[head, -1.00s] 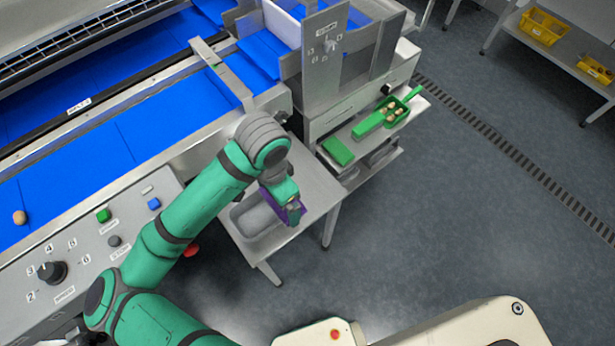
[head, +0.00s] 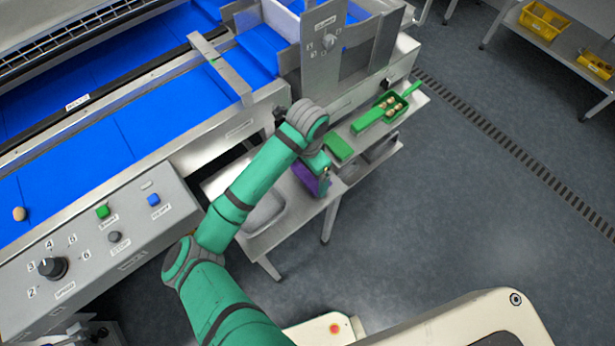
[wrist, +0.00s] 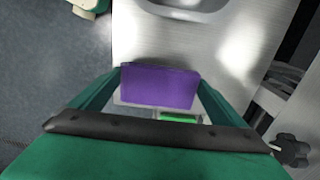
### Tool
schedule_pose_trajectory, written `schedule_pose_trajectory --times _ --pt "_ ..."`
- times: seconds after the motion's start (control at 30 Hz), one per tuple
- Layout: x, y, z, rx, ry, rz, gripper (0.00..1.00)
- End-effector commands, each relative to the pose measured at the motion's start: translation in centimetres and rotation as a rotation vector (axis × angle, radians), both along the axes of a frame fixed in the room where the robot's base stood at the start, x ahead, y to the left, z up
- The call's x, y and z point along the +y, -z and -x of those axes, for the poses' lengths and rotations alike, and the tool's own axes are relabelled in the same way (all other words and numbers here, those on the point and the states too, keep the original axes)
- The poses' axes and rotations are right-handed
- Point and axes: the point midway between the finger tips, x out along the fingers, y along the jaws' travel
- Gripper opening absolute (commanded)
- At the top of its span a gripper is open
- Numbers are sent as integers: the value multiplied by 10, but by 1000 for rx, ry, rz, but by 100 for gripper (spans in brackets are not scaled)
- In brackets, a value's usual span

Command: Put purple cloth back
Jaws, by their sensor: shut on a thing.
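In the wrist view the purple cloth (wrist: 158,87) is a flat block between the two fingers of my gripper (wrist: 160,92). My gripper is shut on it. Whether the cloth's lower edge touches the table I cannot tell. A green cloth (head: 339,148) lies on the shelf just beyond, right of my wrist. It also shows in the wrist view as a green strip (wrist: 180,117) below the purple cloth.
A basin (head: 262,212) is sunk in the side table, left of the cloth. A green scoop (head: 383,112) holding several dates lies on the shelf (head: 408,112). The grading machine's blue belt (head: 100,150) runs at left.

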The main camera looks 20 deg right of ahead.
Motion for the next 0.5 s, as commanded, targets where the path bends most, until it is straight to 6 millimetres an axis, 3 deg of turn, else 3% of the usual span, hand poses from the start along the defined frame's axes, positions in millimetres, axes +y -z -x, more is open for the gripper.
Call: schedule_pose_trajectory --times 0.2,0.5 --pt "1 28 1 2 -2 1 74" --pt "1 29 1 1 -1 -1 74"
